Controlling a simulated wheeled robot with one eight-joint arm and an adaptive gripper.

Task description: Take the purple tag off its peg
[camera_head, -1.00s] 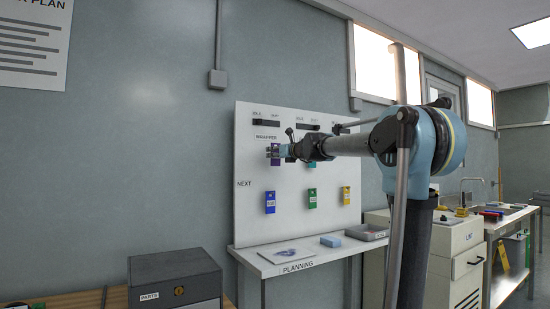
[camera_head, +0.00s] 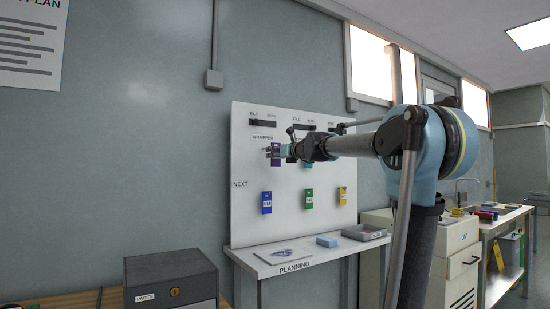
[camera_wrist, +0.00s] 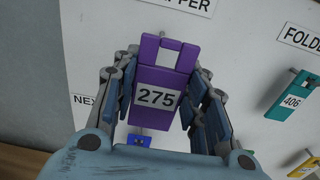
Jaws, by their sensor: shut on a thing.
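The purple tag (camera_wrist: 160,78) bears the number 275 and sits between the two fingers of my gripper (camera_wrist: 158,100) in the wrist view. The fingers are shut on its sides. The slot at its top shows, but I cannot tell whether a peg is still through it. In the head view the purple tag (camera_head: 275,155) is small at the upper left of the white board (camera_head: 240,205), under the WRAPPER label, with my gripper (camera_head: 282,152) at it.
A blue tag (camera_head: 266,202), a green tag (camera_head: 309,199) and a yellow tag (camera_head: 342,195) hang lower on the board. A teal tag (camera_wrist: 290,96) numbered 406 hangs to the right.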

